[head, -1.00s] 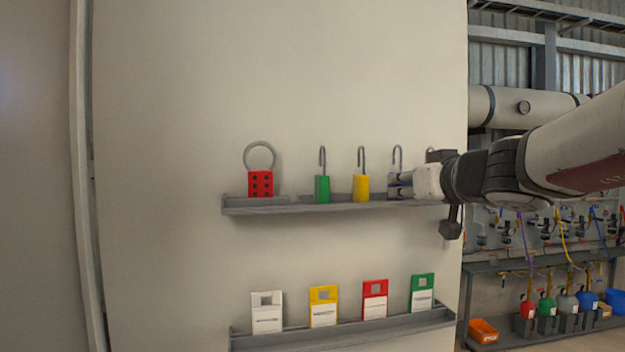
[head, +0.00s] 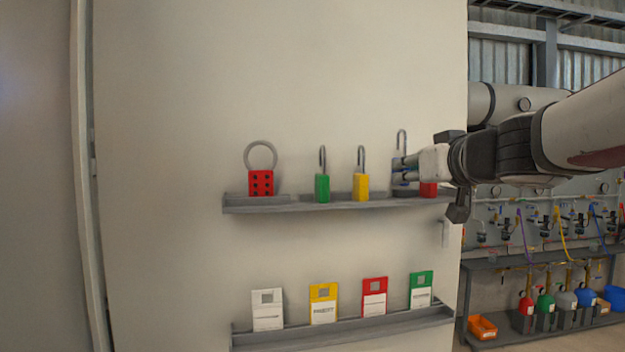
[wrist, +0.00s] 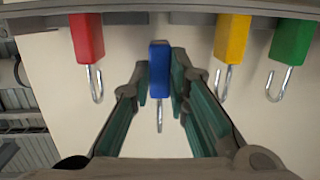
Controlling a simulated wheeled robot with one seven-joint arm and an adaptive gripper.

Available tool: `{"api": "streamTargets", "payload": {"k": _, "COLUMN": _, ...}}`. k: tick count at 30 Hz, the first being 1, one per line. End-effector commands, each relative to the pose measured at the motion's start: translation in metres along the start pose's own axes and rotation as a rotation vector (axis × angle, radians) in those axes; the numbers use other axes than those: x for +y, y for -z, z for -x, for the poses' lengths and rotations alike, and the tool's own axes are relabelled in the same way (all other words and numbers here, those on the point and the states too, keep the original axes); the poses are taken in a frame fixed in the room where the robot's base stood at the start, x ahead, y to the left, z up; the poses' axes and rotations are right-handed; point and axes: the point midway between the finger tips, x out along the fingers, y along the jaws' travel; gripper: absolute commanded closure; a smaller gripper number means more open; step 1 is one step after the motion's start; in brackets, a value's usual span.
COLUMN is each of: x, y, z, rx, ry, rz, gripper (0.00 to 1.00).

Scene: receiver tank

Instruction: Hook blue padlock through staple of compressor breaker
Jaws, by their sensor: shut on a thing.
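The blue padlock (wrist: 159,68) is between the fingers of my gripper (wrist: 160,85) in the wrist view, its open hook-shaped shackle pointing down in that picture. In the head view my gripper (head: 404,170) is shut on the padlock, whose shackle (head: 401,142) rises above the fingers; the fingers cover most of its body. The padlock is a little above the upper shelf (head: 310,205), upright. The compressor breaker and its staple are not in view.
On the upper shelf stand a red hasp (head: 261,183), a green padlock (head: 322,188), a yellow padlock (head: 361,187) and a red padlock (head: 429,189), close beside my gripper. Several tags stand on the lower shelf (head: 345,333). Shelves with bottles (head: 546,310) are at the right.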

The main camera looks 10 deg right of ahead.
Motion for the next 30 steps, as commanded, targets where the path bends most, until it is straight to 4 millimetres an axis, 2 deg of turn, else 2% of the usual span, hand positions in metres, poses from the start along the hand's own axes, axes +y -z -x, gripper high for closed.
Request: {"api": "streamTargets", "payload": {"k": 30, "x": 0.0, "y": -0.011, "z": 0.071, "rx": 0.001, "ry": -0.001, "rz": -0.001, "gripper": 1.0}}
